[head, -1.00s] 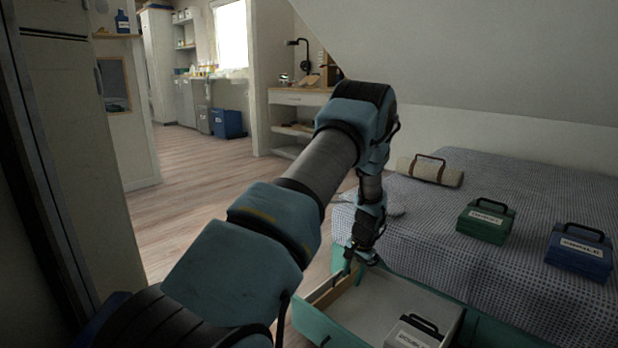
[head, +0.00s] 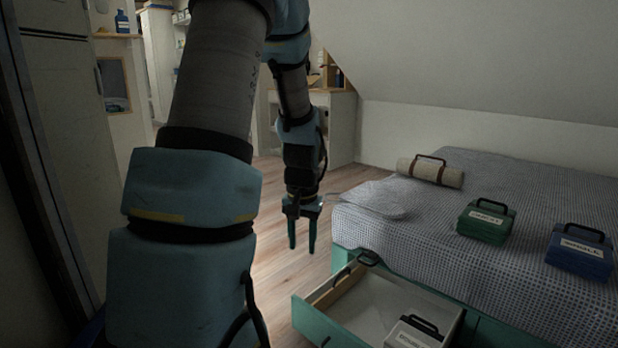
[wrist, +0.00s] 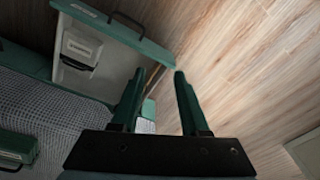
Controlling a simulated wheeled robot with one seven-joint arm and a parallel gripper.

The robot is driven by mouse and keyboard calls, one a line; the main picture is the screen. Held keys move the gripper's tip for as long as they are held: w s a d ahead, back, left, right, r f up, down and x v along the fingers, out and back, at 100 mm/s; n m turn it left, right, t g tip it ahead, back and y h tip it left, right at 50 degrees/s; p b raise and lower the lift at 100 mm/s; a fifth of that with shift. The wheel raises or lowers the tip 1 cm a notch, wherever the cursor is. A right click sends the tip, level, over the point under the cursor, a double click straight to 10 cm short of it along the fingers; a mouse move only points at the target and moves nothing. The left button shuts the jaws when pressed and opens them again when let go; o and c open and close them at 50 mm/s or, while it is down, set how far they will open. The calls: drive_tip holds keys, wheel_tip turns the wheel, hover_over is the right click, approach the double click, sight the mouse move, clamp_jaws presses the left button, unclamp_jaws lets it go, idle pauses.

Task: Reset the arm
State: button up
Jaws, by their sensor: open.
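My gripper (head: 302,246) hangs with its fingers pointing down over the wooden floor, to the left of the bed and the open drawer. Its two green fingers are apart, with nothing between them. In the wrist view my gripper (wrist: 158,88) is open and empty above the floor, near the drawer's corner. My arm is raised and bent, and it hides part of the room behind it.
The teal drawer (head: 318,328) stands pulled out from the bed (head: 400,230), with a white case (head: 412,334) inside. A green case (head: 486,221), a blue case (head: 580,252) and a rolled beige bundle (head: 430,172) lie on the bed. Floor left of the drawer is clear.

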drive_tip(key=s+a+r+n, duration=0.1)
drive_tip(key=s+a+r, duration=0.15)
drive_tip(key=s, duration=0.35)
drive_tip(key=s+a+r+n, duration=0.1)
drive_tip(key=s+a+r, duration=0.15)
drive_tip(key=s, duration=0.25)
wheel_tip(320, 180, up, 36)
drive_tip(key=p, duration=3.6)
drive_tip(key=shift+s+p, duration=0.3)
